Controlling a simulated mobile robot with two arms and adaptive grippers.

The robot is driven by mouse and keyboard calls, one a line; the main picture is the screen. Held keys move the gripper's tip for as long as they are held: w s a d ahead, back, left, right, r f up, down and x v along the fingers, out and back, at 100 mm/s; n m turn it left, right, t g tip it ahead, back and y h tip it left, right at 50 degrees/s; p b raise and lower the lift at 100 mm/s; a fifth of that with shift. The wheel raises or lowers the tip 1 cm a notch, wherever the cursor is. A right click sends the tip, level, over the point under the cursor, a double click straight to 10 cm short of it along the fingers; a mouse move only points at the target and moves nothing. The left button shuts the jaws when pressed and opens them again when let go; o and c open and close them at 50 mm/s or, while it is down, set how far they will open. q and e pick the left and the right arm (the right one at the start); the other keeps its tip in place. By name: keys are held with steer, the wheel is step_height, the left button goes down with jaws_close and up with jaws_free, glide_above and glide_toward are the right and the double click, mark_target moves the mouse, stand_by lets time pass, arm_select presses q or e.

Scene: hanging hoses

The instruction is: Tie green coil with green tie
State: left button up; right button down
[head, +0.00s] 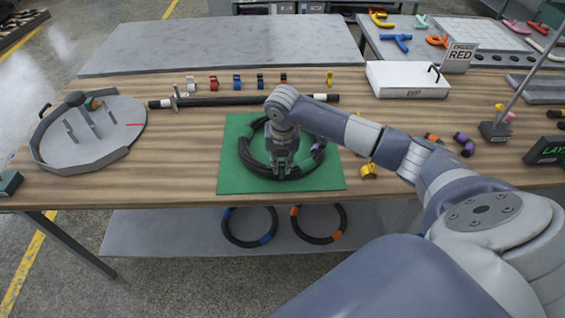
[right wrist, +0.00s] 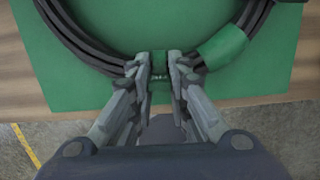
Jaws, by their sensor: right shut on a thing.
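The black hose coil (head: 247,161) lies on a green mat (head: 232,183) and has a green band, seen best in the right wrist view (right wrist: 223,47). My right gripper (head: 280,174) points down at the coil's near edge. Its fingers (right wrist: 160,72) are shut on the small green tie (right wrist: 159,62), which sits at the coil's near run. The fingers hide part of the hose there, so I cannot tell whether the tie goes round it. My left gripper is not in view.
Several coloured ties, such as a red one (head: 213,82), stand in a row behind a black bar (head: 220,101). A grey round fixture (head: 120,125) is at left. A white box (head: 405,80) stands at back right.

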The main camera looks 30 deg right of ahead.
steer(key=shift+s+a+f, duration=0.15)
steer(key=shift+s+f, duration=0.15)
steer(key=shift+f, duration=0.2)
steer(key=shift+s+a+f, duration=0.15)
steer(key=shift+s+f, duration=0.1)
steer(key=shift+f, duration=0.2)
steer(key=c, duration=1.4)
jaws_free()
steer(key=shift+c, duration=0.2)
steer(key=shift+w+f+g, duration=0.2)
steer(key=shift+w+g, duration=0.1)
steer(key=shift+w, duration=0.05)
steer(key=shift+d, duration=0.1)
steer(key=shift+r, duration=0.55)
step_height(320, 180, up, 12)
steer(key=shift+s+a, duration=0.2)
